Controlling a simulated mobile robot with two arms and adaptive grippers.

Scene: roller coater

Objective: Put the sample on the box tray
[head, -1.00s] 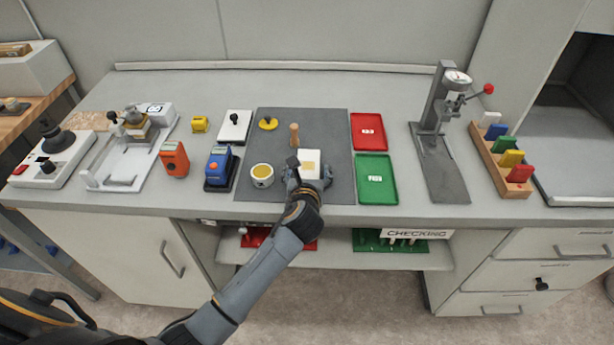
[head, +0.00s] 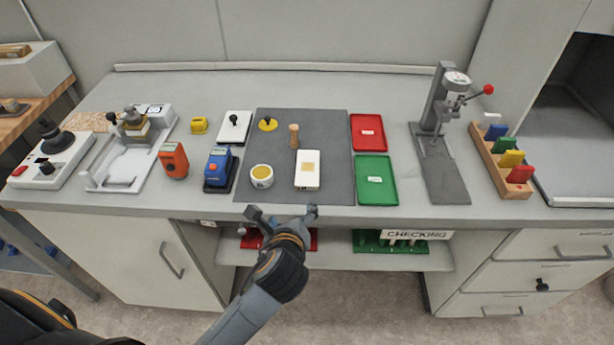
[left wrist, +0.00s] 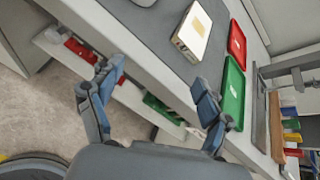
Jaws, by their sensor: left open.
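A white block with a tan square on top (head: 307,171), which looks like the sample, lies flat on the grey mat (head: 330,125). It also shows near the top of the left wrist view (left wrist: 192,30). A red tray (head: 368,146) and a green tray (head: 362,185), each with a small white label I cannot read, lie right of the mat. I cannot tell which is the box tray. My left gripper (head: 282,211) is open and empty at the bench's front edge, nearer the front than the block and apart from it. Its spread fingers (left wrist: 157,88) hold nothing.
A white cup of yellow stuff (head: 261,177) and a wooden-handled tool (head: 294,137) stand close to the block. A blue device (head: 218,166) is left of the mat. A lever press (head: 438,130) and coloured blocks in a rack (head: 488,165) stand right of the trays.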

